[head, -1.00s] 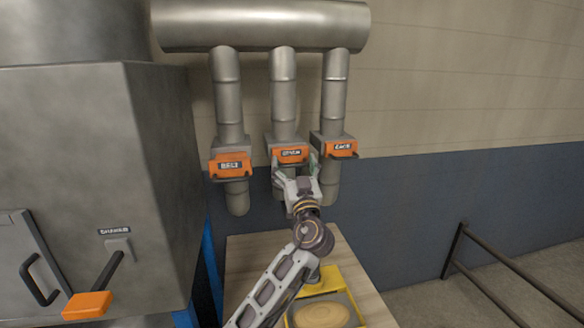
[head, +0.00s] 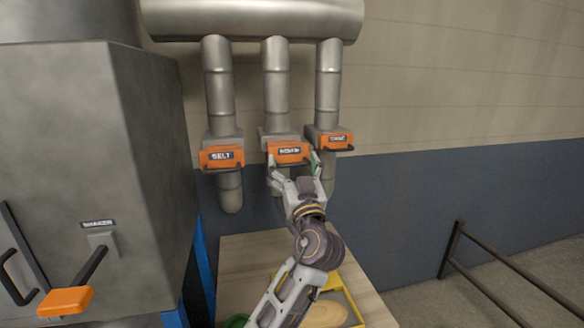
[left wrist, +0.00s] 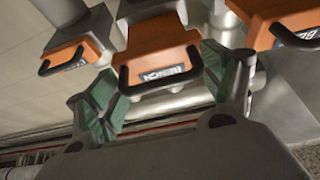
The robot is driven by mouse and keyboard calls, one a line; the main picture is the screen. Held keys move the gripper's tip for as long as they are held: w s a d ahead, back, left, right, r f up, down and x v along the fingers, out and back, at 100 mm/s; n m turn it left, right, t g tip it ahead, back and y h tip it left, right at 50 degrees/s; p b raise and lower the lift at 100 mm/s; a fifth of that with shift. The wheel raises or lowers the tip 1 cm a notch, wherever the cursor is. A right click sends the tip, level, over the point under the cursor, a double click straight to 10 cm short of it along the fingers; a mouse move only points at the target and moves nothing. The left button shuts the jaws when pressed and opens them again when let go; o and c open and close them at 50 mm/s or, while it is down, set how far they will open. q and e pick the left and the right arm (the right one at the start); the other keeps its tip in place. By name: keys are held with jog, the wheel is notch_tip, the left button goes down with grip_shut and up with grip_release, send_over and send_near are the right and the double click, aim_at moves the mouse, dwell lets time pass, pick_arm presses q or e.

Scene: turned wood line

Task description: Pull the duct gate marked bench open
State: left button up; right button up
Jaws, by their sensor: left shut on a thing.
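Three orange duct gates hang on grey vertical pipes in the head view. The middle gate (head: 288,153) has a label that is blurred; it looks like it could read bench. It also shows in the left wrist view (left wrist: 155,40), with a black bar handle (left wrist: 160,86) on its front. My left gripper (head: 293,168) is at this gate from below, its green-padded fingers at the two ends of the handle, shut on it. It also shows in the left wrist view (left wrist: 158,90). My right gripper is in neither view.
The belt gate (head: 220,157) is left of the middle gate, and another gate (head: 332,141) is close on its right. A large grey machine (head: 150,180) stands at left. A wooden table (head: 245,260) with a yellow tray (head: 352,300) lies below. A dark rail (head: 490,265) is at right.

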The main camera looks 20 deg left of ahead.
pick_arm(q)
jog(key=shift+d, duration=0.1)
jog(key=o, duration=1.1)
jog(key=shift+o, duration=1.3)
jog(key=shift+s, duration=0.15)
jog(key=shift+s+d+r, duration=0.1)
jog(key=v, duration=1.2)
